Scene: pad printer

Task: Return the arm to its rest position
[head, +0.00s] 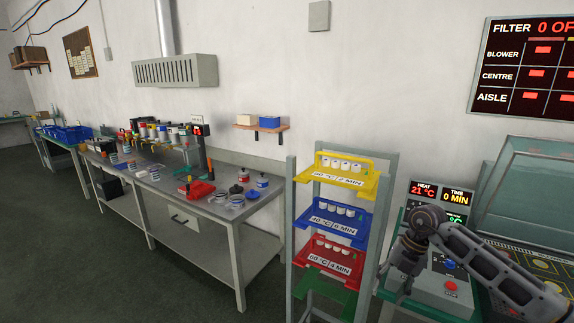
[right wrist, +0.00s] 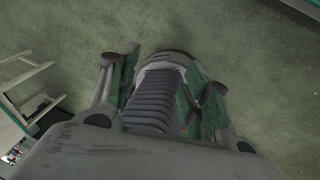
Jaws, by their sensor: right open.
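My right arm comes in from the right in the head view, bent in front of the control box. My right gripper (head: 402,284) hangs pointing down at the box's left front, beside the rack. In the right wrist view the right gripper (right wrist: 168,82) has its fingers spread apart, with nothing held between them. A dark ribbed form and the green floor show behind the fingers. My left gripper and arm are not in view.
A rack holds yellow (head: 345,178), blue (head: 335,224) and red (head: 330,262) trays close left of the gripper. The control box (head: 444,284) with red displays stands behind my arm. A long workbench (head: 225,212) with bottles is at left. The floor (head: 90,270) in front is clear.

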